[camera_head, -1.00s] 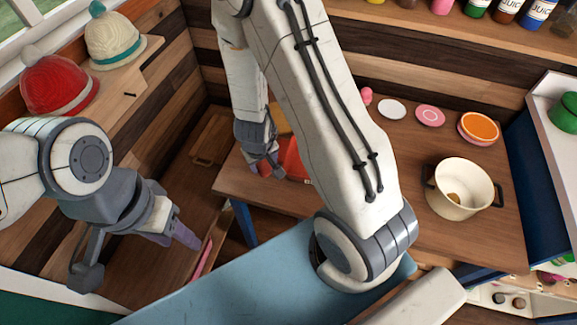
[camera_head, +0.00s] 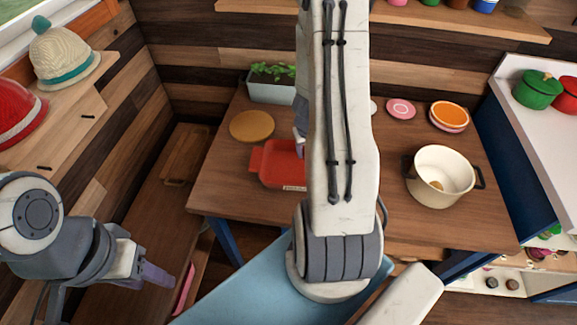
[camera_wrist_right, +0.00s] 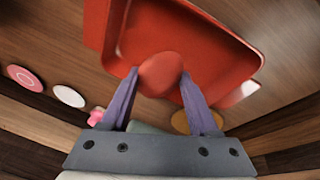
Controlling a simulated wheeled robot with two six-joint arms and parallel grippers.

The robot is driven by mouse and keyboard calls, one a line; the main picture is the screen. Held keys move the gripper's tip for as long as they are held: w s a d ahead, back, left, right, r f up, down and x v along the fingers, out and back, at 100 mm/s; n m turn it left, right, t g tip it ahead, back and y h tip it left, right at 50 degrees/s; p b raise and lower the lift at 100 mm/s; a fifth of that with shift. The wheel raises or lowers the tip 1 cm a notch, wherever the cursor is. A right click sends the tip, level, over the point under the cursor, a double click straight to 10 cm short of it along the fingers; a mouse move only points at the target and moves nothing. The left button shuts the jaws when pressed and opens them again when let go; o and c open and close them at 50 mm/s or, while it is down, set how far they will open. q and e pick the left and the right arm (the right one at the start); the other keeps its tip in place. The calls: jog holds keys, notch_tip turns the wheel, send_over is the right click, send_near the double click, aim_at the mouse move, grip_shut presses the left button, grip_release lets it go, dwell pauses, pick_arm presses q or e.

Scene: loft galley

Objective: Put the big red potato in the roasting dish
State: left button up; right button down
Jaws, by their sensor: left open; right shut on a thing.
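The red roasting dish (camera_head: 283,172) sits on the wooden table, its right part hidden behind my right arm in the head view. In the right wrist view the dish (camera_wrist_right: 200,20) fills the upper middle. My right gripper (camera_wrist_right: 159,80) is shut on a reddish, rounded potato (camera_wrist_right: 160,72), which shows in front of the dish; I cannot tell its height above it. In the head view the potato and most of this gripper are hidden behind the arm. My left gripper (camera_head: 105,292) is open and empty at the lower left, away from the table.
A cream pot (camera_head: 440,172) with a small brownish thing inside stands on the right of the table. A round yellow board (camera_head: 252,125) and a planter (camera_head: 272,88) are behind the dish. Pink plate (camera_head: 401,109) and orange-topped plates (camera_head: 449,114) lie at the back right.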

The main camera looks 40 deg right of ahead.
jog(key=w+a+f, duration=0.1)
jog(key=w, duration=0.1)
jog(key=w+a+f, duration=0.2)
jog(key=w, duration=0.1)
jog(key=w+a+f, duration=0.1)
jog(key=w+f, duration=0.1)
jog(key=shift+w+a+f+p, duration=0.15)
jog(key=shift+w+a+p, duration=0.05)
jog(key=shift+a+p, duration=0.2)
jog(key=shift+f+b, duration=1.7)
jog(key=shift+f, duration=0.55)
jog(key=shift+c, duration=0.7)
grip_release()
jog(key=shift+r, duration=0.1)
